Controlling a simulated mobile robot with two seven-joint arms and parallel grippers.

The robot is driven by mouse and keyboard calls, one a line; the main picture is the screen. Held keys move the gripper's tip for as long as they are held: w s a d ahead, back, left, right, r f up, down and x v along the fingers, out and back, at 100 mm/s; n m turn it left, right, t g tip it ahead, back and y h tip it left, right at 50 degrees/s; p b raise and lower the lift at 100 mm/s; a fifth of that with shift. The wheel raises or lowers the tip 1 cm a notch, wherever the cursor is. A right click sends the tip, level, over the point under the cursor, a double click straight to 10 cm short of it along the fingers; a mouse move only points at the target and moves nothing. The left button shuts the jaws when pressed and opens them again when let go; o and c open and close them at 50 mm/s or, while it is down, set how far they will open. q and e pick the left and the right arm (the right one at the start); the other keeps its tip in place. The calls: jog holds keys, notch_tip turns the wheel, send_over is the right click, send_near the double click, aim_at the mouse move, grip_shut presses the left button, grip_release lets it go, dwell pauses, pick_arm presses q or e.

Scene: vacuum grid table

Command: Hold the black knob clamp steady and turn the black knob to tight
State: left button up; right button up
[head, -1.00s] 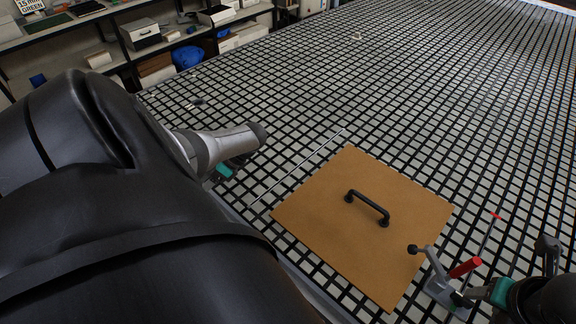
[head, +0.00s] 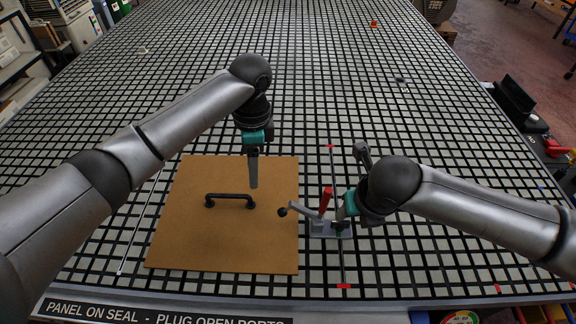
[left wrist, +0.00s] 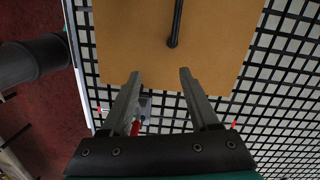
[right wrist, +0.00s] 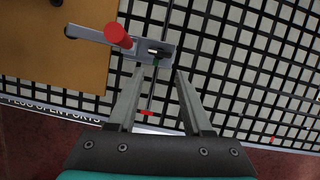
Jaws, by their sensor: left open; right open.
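The clamp (head: 330,229) has a grey base, a red handle (head: 326,200) and a grey arm ending in a black knob (head: 283,212) over the right edge of the tan panel (head: 180,245). In the right wrist view the black knob (right wrist: 71,31) is at upper left and the red handle (right wrist: 118,36) points toward the camera. My right gripper (right wrist: 160,71) is open, its tips close to the clamp base; contact cannot be told. My left gripper (left wrist: 160,73) is open and empty above the panel, apart from the knob. The left wrist view shows the clamp (left wrist: 143,104) partly behind a finger.
The panel has a black handle (head: 230,198) standing up from it. A thin pale strip (head: 138,225) lies left of it and a dark rod with red ends (head: 341,255) runs beside the clamp. The grid table (head: 310,60) is largely clear beyond.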

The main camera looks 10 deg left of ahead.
pick_arm(q)
notch_tip(320, 180, up, 5)
jog(key=m, duration=0.2)
send_over(293, 210)
jog(key=shift+t+h, duration=0.3)
jog(key=shift+h, duration=0.1)
jog(key=f, duration=1.5)
jog(key=shift+w+a+f, duration=0.1)
jog(key=shift+w+f, duration=0.1)
jog(key=shift+w, duration=0.2)
grip_shut()
